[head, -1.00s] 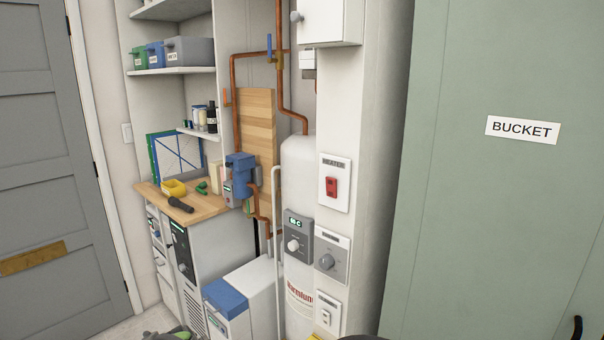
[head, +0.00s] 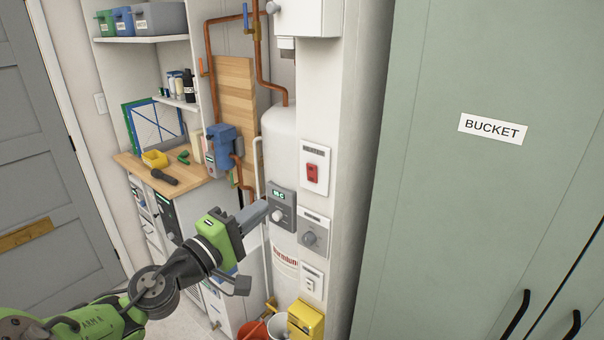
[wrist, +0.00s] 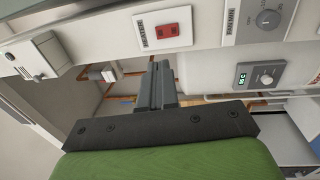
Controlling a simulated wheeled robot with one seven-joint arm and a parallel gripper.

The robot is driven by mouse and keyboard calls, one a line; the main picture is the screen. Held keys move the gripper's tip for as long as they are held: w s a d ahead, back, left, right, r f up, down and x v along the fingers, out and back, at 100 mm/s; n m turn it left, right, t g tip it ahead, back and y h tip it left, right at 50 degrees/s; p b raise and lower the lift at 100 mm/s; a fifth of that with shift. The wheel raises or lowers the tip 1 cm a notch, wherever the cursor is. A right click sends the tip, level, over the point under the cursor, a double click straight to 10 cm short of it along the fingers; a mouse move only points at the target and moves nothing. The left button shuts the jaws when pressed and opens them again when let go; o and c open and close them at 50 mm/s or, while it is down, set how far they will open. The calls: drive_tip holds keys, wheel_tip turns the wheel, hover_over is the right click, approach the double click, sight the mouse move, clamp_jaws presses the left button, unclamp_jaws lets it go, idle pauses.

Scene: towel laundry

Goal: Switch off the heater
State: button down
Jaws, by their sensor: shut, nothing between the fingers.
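The heater switch (head: 313,173) is a red rocker on a white plate labelled HEATER, on the white wall panel right of the water tank. In the wrist view the red switch (wrist: 167,32) shows above my fingers, with its plate turned sideways. My gripper (head: 259,213) is shut and empty, in front of the tank, left of and lower than the switch in the head view. In the wrist view my closed fingers (wrist: 157,85) point up toward the panel, apart from the switch.
A grey dial plate (head: 314,234) sits below the switch, and a thermostat box (head: 282,208) is on the tank (head: 280,150). A yellow box (head: 305,318) stands low by the panel. A green BUCKET cabinet (head: 460,200) fills the right. Copper pipes run behind.

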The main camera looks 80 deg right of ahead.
sight(311, 167)
drive_tip(key=shift+d, duration=0.1)
drive_tip(key=x, duration=1.4)
drive_tip(key=p, duration=0.2)
drive_tip(key=r+y+p, duration=0.1)
drive_tip(key=p, duration=0.1)
drive_tip(key=shift+s+d+r+p, duration=0.1)
drive_tip(key=shift+s+r+p, duration=0.05)
drive_tip(key=shift+r+p, duration=0.15)
drive_tip(key=shift+f+t, duration=0.3)
drive_tip(key=shift+f, duration=0.1)
